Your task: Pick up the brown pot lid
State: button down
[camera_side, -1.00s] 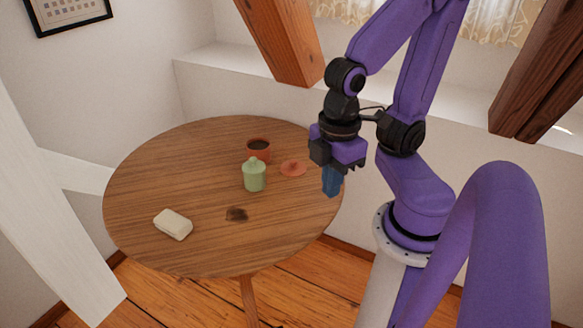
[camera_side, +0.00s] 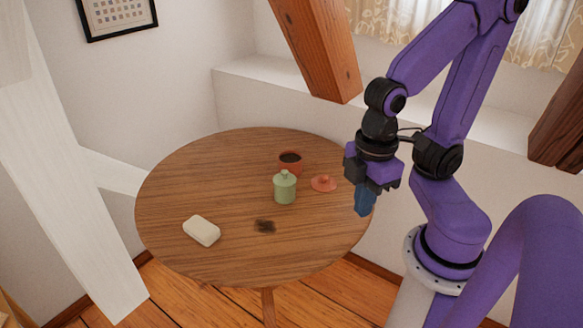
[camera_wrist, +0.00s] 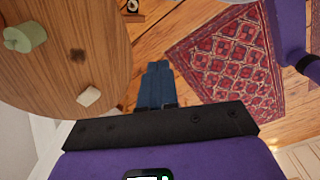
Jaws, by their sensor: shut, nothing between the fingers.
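The brown pot lid (camera_side: 323,184) is a small terracotta disc with a knob, lying on the round table in the side view. It lies beside an open terracotta pot (camera_side: 291,168) with a dark inside. My gripper (camera_side: 364,211) points down to the right of the lid, near the table's right edge and apart from the lid. Its blue fingers are together and empty; they also show in the wrist view (camera_wrist: 155,86). The lid does not show in the wrist view.
A lidded green jar (camera_side: 285,188) stands left of the lid, close to the pot. A cream block (camera_side: 202,231) lies at the front left of the wooden table (camera_side: 190,190). A timber brace (camera_side: 318,50) rises behind. A patterned rug (camera_wrist: 230,60) shows in the wrist view.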

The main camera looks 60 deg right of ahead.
jog(key=c, duration=1.8)
grip_release()
jog(key=o, duration=1)
